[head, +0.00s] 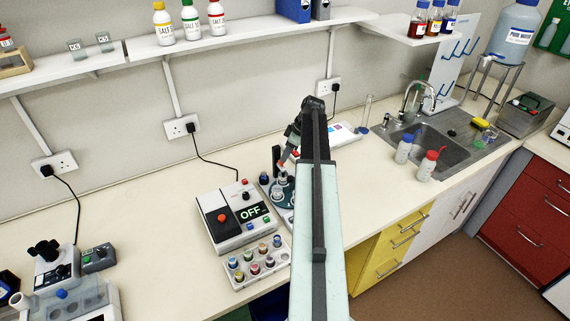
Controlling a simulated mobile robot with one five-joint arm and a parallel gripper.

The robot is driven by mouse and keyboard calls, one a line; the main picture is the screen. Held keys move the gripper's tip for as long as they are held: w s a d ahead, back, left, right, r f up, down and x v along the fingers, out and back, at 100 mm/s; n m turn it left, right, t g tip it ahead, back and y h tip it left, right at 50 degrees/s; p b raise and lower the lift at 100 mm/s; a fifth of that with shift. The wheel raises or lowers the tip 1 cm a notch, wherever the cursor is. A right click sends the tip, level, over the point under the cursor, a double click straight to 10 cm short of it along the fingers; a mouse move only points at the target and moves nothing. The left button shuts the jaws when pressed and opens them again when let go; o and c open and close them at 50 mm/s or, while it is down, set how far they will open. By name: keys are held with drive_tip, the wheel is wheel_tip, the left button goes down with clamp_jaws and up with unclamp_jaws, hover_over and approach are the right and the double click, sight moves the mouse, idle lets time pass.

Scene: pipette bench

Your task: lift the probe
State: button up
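My arm reaches up the middle of the head view and bends down at its far end, over a dark teal round holder (272,197) on the bench. My gripper (284,162) is small at the end of the arm. It is just above the pale and dark upright pieces at the holder, with red spots near its tips. I cannot tell whether its fingers are open or shut, or whether they touch anything. I cannot pick out the probe for sure; it may be among these pieces or hidden by my arm.
A control box (233,217) reading OFF stands left of the holder, with a rack of coloured vials (257,262) in front. A sink (440,140) and two wash bottles (427,165) are at right. A shelf (240,37) runs above. The bench at left centre is clear.

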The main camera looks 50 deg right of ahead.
sight(281, 169)
drive_tip(key=b+x, duration=0.1)
drive_tip(key=x, duration=0.2)
drive_tip(key=shift+f, duration=0.1)
clamp_jaws()
idle(1.3)
